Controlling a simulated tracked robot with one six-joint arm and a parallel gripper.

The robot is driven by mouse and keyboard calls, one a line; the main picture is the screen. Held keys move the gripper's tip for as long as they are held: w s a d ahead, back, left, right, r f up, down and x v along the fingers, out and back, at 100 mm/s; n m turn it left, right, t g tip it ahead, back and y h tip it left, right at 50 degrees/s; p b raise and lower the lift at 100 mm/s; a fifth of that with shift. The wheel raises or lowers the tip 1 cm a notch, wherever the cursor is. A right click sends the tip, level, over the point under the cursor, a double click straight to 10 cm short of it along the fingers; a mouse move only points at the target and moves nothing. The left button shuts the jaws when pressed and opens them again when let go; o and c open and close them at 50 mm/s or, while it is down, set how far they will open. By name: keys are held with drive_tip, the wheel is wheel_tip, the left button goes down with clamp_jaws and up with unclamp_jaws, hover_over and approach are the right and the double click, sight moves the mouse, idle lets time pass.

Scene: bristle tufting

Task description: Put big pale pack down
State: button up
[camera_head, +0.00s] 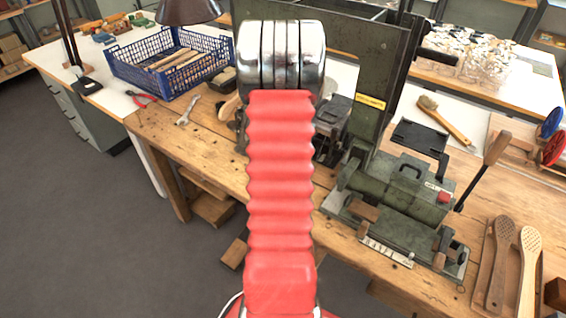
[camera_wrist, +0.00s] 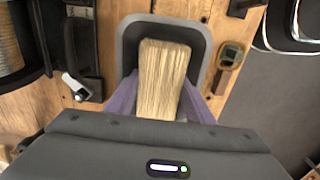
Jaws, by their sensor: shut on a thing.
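The big pale pack (camera_wrist: 163,75), a bundle of straw-coloured bristles, is between the purple fingers of my gripper (camera_wrist: 160,103) in the wrist view. My gripper is shut on it. In the head view my red arm hides the gripper, the pack and the tray.
A green machine (camera_head: 400,190) stands on the bench right of my arm. A blue crate (camera_head: 185,75), a wrench (camera_head: 187,110) and red pliers (camera_head: 141,98) lie left. A small wooden-framed item (camera_wrist: 230,57) sits close right of the tray; a white-ended part (camera_wrist: 76,87) is left.

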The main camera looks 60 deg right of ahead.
drive_tip(key=shift+f, duration=0.3)
drive_tip(key=shift+f, duration=0.1)
drive_tip(key=o, duration=1)
wheel_tip(320, 180, up, 12)
idle(0.5)
